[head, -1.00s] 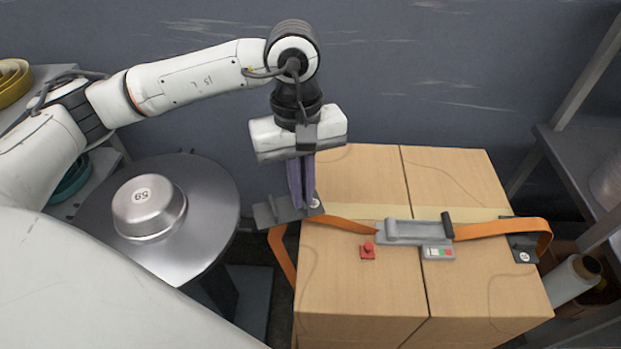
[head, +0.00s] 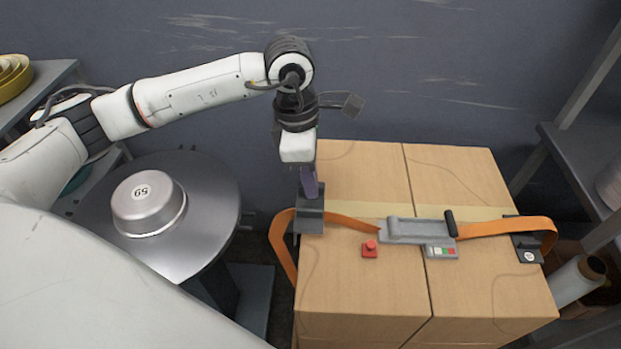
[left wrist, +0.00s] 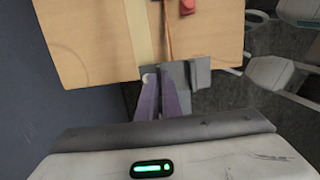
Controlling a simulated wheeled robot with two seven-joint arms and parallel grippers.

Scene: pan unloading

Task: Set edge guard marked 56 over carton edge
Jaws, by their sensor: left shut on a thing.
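My left gripper (head: 310,192) is shut on a dark grey angled edge guard (head: 311,219) at the left top edge of the carton (head: 360,285). The guard also shows between the purple fingers in the left wrist view (left wrist: 195,74). It lies by the orange strap (head: 345,222) at the carton's left edge. I cannot tell whether it touches the carton, and its number is not readable. A second dark guard (head: 526,250) with a round white label sits under the strap at the carton's right edge. My right gripper is not in view.
A grey strapping tool (head: 415,232) and a red button (head: 370,249) lie on the carton top. Left of the carton, a metal pan (head: 148,213) rests upside down on a round metal table (head: 205,250). Shelving (head: 590,165) and a white roll (head: 577,282) stand at right.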

